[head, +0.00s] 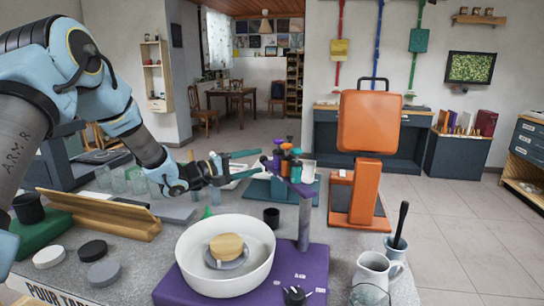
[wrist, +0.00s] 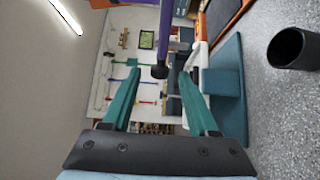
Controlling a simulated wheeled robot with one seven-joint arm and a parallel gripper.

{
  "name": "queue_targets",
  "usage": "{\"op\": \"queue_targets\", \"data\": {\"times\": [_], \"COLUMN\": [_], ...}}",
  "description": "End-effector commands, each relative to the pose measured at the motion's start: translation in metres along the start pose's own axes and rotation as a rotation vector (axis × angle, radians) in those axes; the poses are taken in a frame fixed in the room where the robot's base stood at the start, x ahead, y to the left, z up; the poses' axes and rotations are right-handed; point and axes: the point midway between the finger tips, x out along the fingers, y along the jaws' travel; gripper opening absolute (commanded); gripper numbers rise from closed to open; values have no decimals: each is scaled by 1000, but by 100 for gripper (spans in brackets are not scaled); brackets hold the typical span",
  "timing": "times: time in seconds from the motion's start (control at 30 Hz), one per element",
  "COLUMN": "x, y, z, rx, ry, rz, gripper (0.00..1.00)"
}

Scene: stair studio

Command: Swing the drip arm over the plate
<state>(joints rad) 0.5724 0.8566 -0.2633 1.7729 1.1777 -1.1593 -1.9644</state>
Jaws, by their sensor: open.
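The drip arm (head: 298,187) is a purple bar on a grey post (head: 304,228) that rises from a purple base. It carries several small coloured bottles (head: 287,160) and points back and left, away from the plate. The grey plate (head: 231,264) lies inside a white basin (head: 197,262) with a round wooden block (head: 227,246) on it. My gripper (head: 260,163) is open, its teal fingers at the arm's free end. In the wrist view, the purple bar (wrist: 166,35) ends in a dark knob (wrist: 160,72) between my fingers (wrist: 159,70). I cannot tell whether they touch it.
A dark cup (head: 272,218) stands behind the basin; it also shows in the wrist view (wrist: 291,48). An orange stand (head: 366,170) is behind right. A white jug (head: 375,272) and a wooden trough (head: 100,214) flank the basin. Grey, white and black discs lie at left.

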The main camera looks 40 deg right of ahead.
Motion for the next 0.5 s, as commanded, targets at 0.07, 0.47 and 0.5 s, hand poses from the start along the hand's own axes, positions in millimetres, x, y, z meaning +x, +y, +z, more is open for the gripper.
{"op": "queue_targets", "data": {"times": [0.07,0.47,0.5], "x": [17,64,65], "y": [2,0,0], "z": [1,-1,-1], "rx": [-1,1,1], "ry": [-1,3,3], "rz": [0,-2,-2], "gripper": [60,60,60]}}
